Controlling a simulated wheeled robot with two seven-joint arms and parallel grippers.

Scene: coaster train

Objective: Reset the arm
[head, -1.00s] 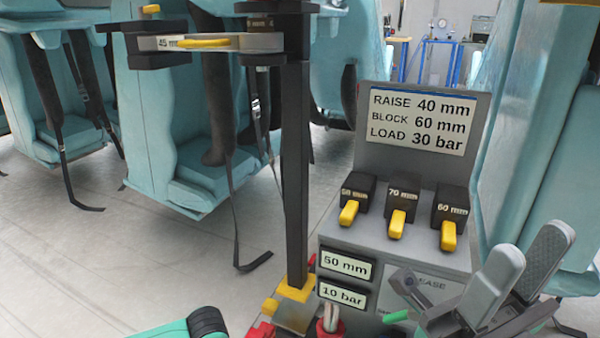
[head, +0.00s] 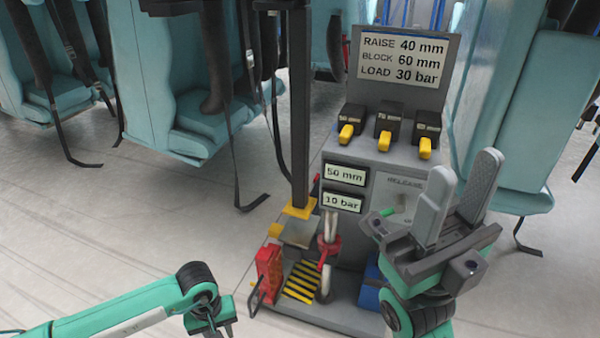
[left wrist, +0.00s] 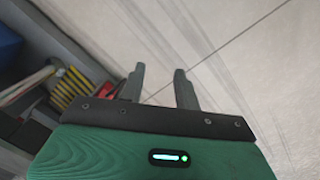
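My right gripper (head: 464,166) is raised in front of the grey console (head: 385,168), at its right side in the head view. Its two grey fingers point up, stand apart and have nothing between them. My left arm comes in low from the left in the head view, and its gripper (head: 222,333) is partly cut off by the bottom edge. In the left wrist view the left gripper's fingers (left wrist: 159,70) are apart, with bare floor between them. The console base lies beside them, to the left.
The console carries a sign (head: 402,58), yellow-handled blocks (head: 388,125), and displays reading 50 mm (head: 345,174) and 10 bar (head: 342,202). A black post (head: 300,120) and red box (head: 268,268) stand at its left. Teal seats (head: 185,90) hang around. Floor (head: 120,200) at left is clear.

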